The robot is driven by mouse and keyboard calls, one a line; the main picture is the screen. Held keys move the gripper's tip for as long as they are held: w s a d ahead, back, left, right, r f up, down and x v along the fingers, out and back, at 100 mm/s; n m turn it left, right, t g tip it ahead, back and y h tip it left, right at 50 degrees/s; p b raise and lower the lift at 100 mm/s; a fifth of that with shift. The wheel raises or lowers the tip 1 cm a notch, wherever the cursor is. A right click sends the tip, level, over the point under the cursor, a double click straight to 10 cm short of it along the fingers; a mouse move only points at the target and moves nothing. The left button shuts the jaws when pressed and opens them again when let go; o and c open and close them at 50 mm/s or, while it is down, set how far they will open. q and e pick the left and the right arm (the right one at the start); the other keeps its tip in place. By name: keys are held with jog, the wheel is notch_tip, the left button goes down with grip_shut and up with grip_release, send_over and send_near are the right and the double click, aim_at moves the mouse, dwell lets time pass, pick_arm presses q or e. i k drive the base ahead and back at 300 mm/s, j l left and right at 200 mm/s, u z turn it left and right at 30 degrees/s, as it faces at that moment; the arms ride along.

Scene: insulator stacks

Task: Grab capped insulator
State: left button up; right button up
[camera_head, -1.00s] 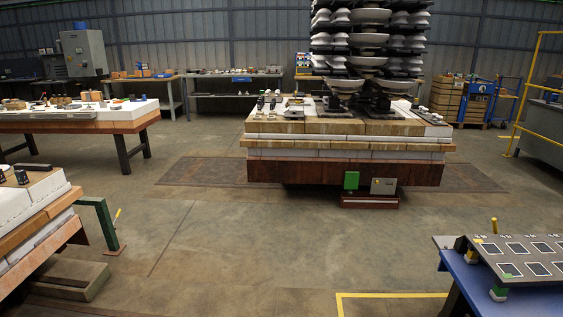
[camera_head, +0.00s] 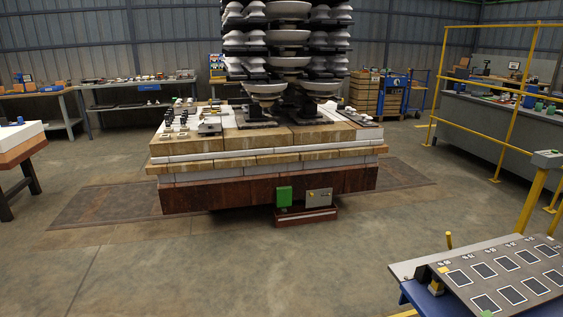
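Tall stacks of white, dish-shaped insulators (camera_head: 289,37) with dark plates between them stand on a wide block-built platform (camera_head: 270,160) in the middle of the view. Their tops are cut off by the upper edge. Several small dark and light parts (camera_head: 180,118) lie on the platform's left side. I cannot tell from here which insulator is capped. Neither of my grippers shows in the head view.
A blue table with a dark panel of marked squares (camera_head: 505,275) is at the lower right. A yellow railing (camera_head: 510,95) and a grey bench (camera_head: 490,120) stand at the right. A white-topped table (camera_head: 22,142) is at the left edge. The concrete floor ahead is clear.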

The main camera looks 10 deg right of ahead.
aim_at(502, 99)
jog(key=i+z, duration=0.1)
jog(key=i, duration=1.3)
jog(key=i+z, duration=0.3)
jog(key=i, duration=0.35)
jog(key=i+j+z, duration=0.25)
jog(key=i, duration=0.4)
jog(key=i+l+z, duration=0.1)
jog(key=i+z, duration=0.35)
jog(key=i, duration=0.15)
jog(key=i+j+z, duration=0.1)
jog(key=i+z, duration=0.8)
jog(key=i, duration=0.2)
jog(key=i+j+z, duration=0.1)
jog(key=i+z, duration=0.35)
jog(key=i, duration=1.55)
jog(key=i+l+u, duration=0.1)
jog(key=i, duration=0.6)
jog(key=i+l, duration=0.15)
jog(key=i, duration=0.55)
jog(key=i+l+u, duration=0.1)
jog(key=i+u, duration=0.4)
jog(key=i, duration=0.9)
jog(key=i+u, duration=0.1)
jog(key=i, duration=1.3)
